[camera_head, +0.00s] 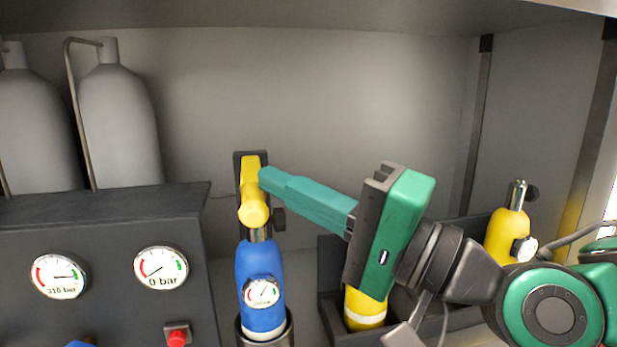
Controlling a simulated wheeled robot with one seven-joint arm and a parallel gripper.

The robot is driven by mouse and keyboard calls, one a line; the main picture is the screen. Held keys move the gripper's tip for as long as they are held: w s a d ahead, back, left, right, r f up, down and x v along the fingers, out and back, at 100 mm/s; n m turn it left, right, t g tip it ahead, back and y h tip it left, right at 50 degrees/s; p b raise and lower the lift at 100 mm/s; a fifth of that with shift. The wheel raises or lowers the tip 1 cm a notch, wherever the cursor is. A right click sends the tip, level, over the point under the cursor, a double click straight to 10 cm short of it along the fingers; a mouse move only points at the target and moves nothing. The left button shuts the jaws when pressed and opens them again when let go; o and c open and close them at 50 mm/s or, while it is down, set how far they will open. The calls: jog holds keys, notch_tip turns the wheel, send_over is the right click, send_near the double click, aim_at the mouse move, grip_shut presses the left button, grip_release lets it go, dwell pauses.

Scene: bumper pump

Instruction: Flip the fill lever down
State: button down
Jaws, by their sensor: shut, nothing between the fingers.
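The yellow lever (252,190) stands on top of the blue cylinder (260,285), against a dark bracket (239,170). It appears upright, with its rounded lower end toward me. I take it to be the fill lever. My gripper (265,178) reaches in from the right with its green fingers together and empty. The fingertips are at the right side of the lever's upper part; whether they touch it I cannot tell. A round gauge (262,291) sits on the front of the blue cylinder.
A dark panel (110,230) at left carries a 310 bar gauge (59,276), a 0 bar gauge (161,268) and a red button (178,336). Grey tanks (120,125) stand behind it. Yellow cylinders (507,236) stand in a dark rack at right, one partly behind my gripper.

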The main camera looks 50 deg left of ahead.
jog(key=shift+w+f+h, duration=0.2)
jog(key=shift+f+h, duration=0.1)
jog(key=shift+f, duration=1)
jog(key=shift+d+r, duration=0.1)
notch_tip(320, 180, up, 5)
jog(key=w, duration=0.3)
jog(key=w+d+f, duration=0.4)
jog(key=f, duration=0.2)
jog(key=shift+w+d+f, duration=0.15)
jog(key=shift+w+f, duration=0.05)
jog(key=shift+w, duration=0.05)
